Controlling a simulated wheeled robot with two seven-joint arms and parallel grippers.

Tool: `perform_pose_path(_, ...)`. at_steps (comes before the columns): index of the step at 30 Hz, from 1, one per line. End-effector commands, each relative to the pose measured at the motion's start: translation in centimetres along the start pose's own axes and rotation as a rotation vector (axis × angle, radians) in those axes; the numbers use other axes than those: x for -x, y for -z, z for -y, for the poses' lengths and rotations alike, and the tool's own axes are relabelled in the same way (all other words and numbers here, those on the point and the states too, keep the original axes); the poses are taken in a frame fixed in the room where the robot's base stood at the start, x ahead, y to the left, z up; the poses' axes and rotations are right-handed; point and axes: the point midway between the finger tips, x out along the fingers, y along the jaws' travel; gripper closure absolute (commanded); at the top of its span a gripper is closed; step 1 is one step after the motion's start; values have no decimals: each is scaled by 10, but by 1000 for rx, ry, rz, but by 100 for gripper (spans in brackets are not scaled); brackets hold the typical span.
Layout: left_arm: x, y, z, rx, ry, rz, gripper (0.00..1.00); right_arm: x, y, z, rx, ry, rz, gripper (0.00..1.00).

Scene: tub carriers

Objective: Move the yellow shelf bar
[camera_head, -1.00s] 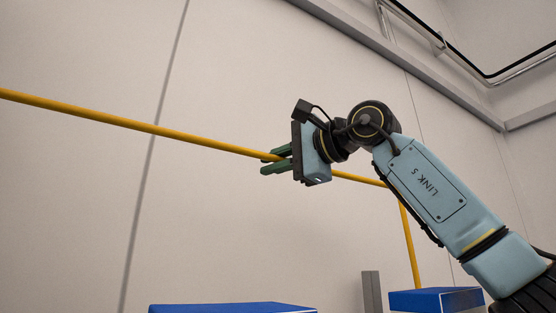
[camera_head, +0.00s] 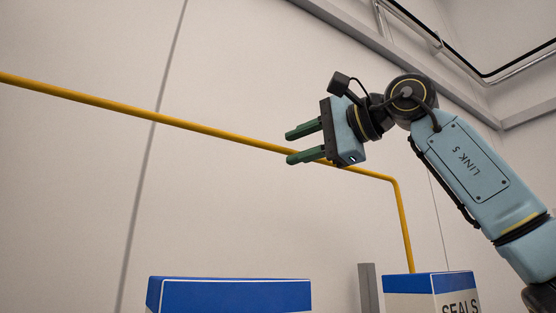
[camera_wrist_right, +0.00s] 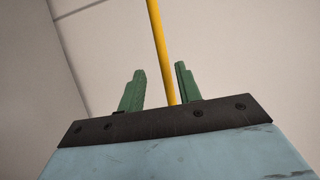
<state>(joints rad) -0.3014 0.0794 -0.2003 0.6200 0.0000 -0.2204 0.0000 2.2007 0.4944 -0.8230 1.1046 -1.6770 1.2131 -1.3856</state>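The yellow shelf bar (camera_head: 200,127) runs from the left edge of the head view, slanting down to the right. My left gripper is not in view.
A blue and white box (camera_head: 230,295) stands at the lower middle. Another box (camera_head: 430,284), marked SEALS, stands under the bar's corner. A grey post (camera_head: 368,288) is between them. A plain wall is behind, with pipes (camera_head: 460,60) at upper right.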

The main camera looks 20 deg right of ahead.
Motion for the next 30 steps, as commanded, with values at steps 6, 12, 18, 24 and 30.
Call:
perform_pose_path(6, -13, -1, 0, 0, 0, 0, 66, 45, 0, -2, 0, 1, -1, 66)
perform_pose_path(12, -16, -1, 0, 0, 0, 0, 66, 64, 0, -1, 0, -2, 1, 66)
perform_pose_path(18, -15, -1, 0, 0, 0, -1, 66, 66, 0, -1, 0, -3, 1, 66)
perform_pose_path(24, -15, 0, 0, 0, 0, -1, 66, 66, 0, -1, 0, -3, 0, 66)
perform_pose_path(30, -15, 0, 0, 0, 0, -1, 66, 66, 0, -1, 0, -3, 0, 66)
